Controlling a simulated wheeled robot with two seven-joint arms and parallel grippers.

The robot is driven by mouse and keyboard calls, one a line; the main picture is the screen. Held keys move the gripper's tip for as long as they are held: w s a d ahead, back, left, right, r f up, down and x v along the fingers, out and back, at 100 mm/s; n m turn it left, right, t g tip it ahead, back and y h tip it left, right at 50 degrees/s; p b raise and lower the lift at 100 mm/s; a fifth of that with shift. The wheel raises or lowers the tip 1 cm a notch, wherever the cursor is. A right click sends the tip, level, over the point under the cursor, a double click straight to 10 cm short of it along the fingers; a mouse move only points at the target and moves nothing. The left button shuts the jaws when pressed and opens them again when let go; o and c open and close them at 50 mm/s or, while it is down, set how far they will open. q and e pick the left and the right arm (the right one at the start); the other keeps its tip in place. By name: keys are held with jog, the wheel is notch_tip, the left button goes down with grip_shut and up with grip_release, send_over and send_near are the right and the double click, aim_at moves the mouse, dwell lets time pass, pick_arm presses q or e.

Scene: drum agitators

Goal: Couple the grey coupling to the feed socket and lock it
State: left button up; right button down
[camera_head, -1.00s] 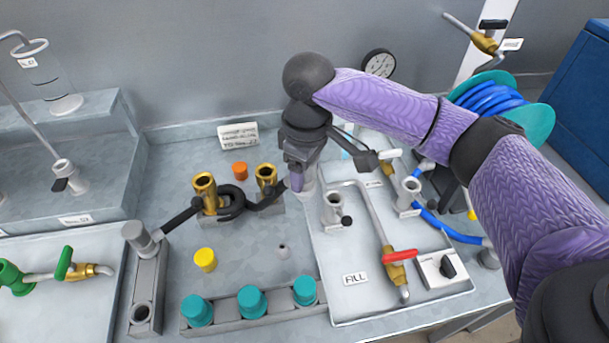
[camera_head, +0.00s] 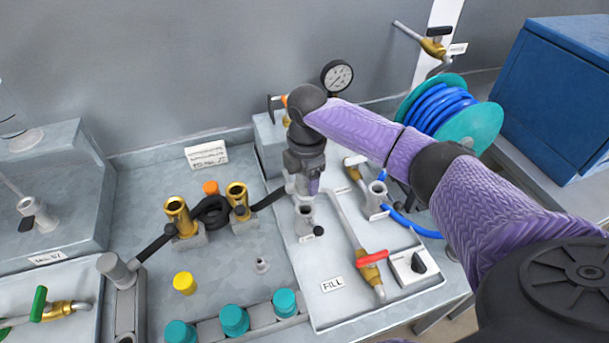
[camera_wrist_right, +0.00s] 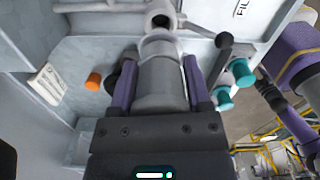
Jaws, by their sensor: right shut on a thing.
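My right gripper (camera_head: 303,184) is in the middle of the head view. In the right wrist view its purple fingers are shut on the grey coupling (camera_wrist_right: 160,85), a stepped grey cylinder. In the head view the coupling is mostly hidden by the gripper, and a black hose (camera_head: 268,198) runs to it from the left. A grey upright socket (camera_head: 305,220) with a small black-knobbed lever (camera_head: 318,231) stands just in front of the gripper on the FILL tray. It also shows in the wrist view (camera_wrist_right: 160,20), just beyond the coupling. I cannot tell whether they touch. My left gripper is not in view.
Another grey socket (camera_head: 376,198) is to the right. A red-handled valve (camera_head: 370,258) and black knob (camera_head: 418,262) lie on the tray. Teal caps (camera_head: 234,320) line the front.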

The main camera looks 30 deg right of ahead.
jog(key=shift+f+b, duration=0.45)
jog(key=shift+f, duration=0.3)
jog(key=shift+r, duration=0.15)
jog(key=shift+f+p, duration=0.3)
jog(key=shift+p, duration=0.05)
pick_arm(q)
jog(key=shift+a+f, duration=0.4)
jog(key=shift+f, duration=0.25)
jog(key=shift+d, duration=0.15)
pick_arm(e)
jog(key=shift+f+p, duration=0.1)
jog(key=shift+p, duration=0.2)
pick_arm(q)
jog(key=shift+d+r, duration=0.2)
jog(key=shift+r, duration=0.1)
pick_arm(e)
jog(key=shift+f, duration=0.1)
jog(key=shift+f, duration=0.1)
